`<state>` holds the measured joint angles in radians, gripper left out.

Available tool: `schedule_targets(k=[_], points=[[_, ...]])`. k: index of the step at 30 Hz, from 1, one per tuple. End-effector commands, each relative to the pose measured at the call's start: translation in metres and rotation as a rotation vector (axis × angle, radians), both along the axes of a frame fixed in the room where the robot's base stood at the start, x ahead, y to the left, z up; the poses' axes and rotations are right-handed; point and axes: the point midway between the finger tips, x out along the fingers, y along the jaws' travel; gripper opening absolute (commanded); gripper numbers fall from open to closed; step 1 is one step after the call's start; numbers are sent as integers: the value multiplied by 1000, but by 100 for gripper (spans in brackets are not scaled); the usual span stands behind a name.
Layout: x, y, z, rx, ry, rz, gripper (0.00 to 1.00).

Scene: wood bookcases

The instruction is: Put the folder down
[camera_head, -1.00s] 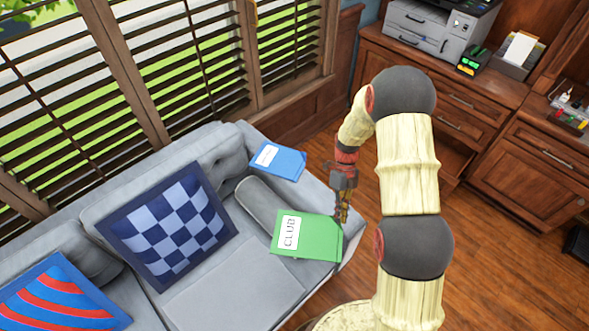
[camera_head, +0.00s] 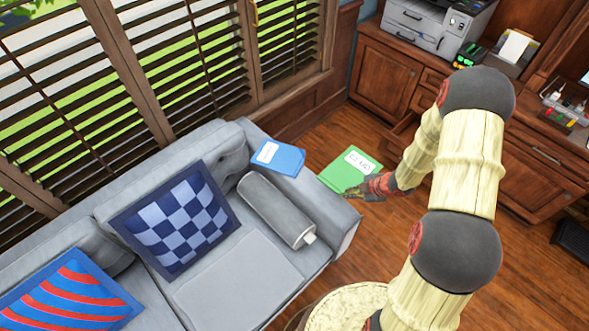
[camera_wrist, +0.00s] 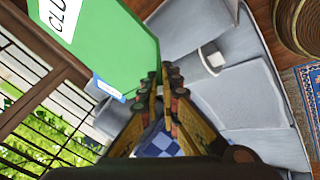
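The green folder (camera_head: 348,168) with a white "CLUB" label is held at its edge by my gripper (camera_head: 372,188). In the head view it appears just right of the sofa's right armrest, beside the blue folder (camera_head: 277,158). In the wrist view the green folder (camera_wrist: 100,45) fills the upper left, its edge at the fingertips of my gripper (camera_wrist: 165,75). The fingers are close together there. The head view does not show how high the folder is above the armrest or floor.
The blue folder lies on the armrest of the grey sofa (camera_head: 240,290). A grey bolster (camera_head: 275,210) and a checkered pillow (camera_head: 178,220) rest on the seat. Wooden cabinets (camera_head: 385,72) with a printer (camera_head: 432,22) stand at the back right. Wood floor (camera_head: 330,135) lies between sofa and cabinets.

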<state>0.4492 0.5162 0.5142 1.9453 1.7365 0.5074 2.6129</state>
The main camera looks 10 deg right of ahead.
Motion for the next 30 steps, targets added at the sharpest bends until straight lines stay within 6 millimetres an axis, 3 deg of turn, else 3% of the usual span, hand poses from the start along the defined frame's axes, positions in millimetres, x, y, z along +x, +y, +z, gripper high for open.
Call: schedule_targets(k=[5, 16, 19, 24, 30], points=[[2, 9, -7, 0, 0, -33, 0], [14, 89, -44, 1, -1, -27, 0], [16, 104, -63, 1, 0, -29, 0], [20, 121, -84, 1, -1, -32, 0], [22, 129, -92, 0, -2, -33, 0]])
